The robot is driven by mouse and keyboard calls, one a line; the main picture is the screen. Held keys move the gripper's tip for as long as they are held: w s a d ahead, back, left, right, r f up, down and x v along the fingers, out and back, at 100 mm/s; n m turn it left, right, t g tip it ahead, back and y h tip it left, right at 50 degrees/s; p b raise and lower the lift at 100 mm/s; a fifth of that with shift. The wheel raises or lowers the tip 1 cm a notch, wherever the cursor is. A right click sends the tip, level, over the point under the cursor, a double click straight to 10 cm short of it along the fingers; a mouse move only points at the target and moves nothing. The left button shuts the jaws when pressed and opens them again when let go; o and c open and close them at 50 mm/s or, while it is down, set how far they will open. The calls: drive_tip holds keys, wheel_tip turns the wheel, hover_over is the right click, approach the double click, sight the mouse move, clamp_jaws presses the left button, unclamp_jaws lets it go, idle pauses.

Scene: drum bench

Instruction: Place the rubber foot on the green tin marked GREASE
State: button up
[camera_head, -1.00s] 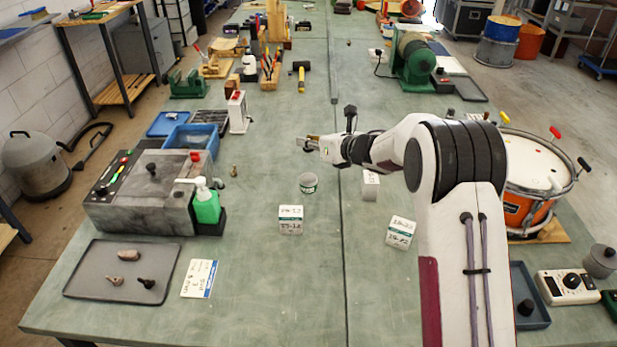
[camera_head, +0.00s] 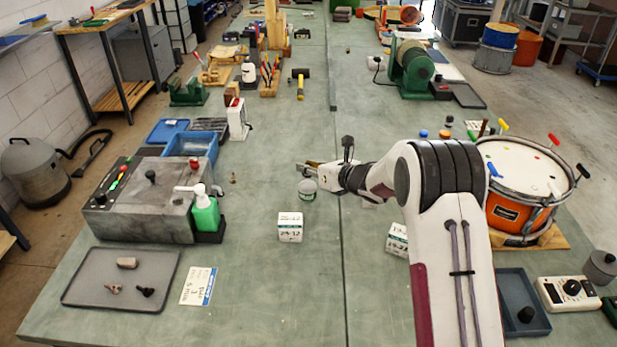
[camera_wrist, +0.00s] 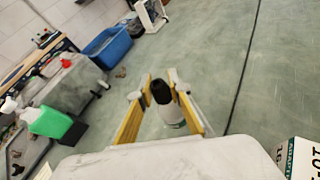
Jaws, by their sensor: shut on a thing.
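The tin (camera_head: 307,190) stands upright on the bench and shows a green band; I cannot read its word. My gripper (camera_head: 311,166) is just above the tin in the head view. It is shut on a small black rubber foot (camera_wrist: 160,92), held between the two yellow fingers in the wrist view. The foot overlaps the tin (camera_wrist: 171,114) there, which lies beyond it and is partly hidden by the foot and fingers. I cannot tell whether the foot touches the tin.
A white labelled box (camera_head: 290,228) stands in front of the tin, and another (camera_head: 396,240) is under my arm. A green bottle (camera_head: 205,212) and a grey machine (camera_head: 140,205) are at left. A blue tray (camera_head: 522,285) holds a black piece at right.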

sight(308, 185)
drive_tip(key=shift+f, duration=1.85)
drive_tip(key=o, duration=0.8)
drive_tip(key=shift+f, duration=0.1)
drive_tip(key=shift+s+d, duration=0.1)
drive_tip(key=shift+s+d+r, duration=0.25)
drive_tip(key=shift+s+r, duration=0.05)
drive_tip(key=shift+r, duration=0.05)
drive_tip(key=v, duration=1.1)
drive_tip(key=shift+r, duration=0.1)
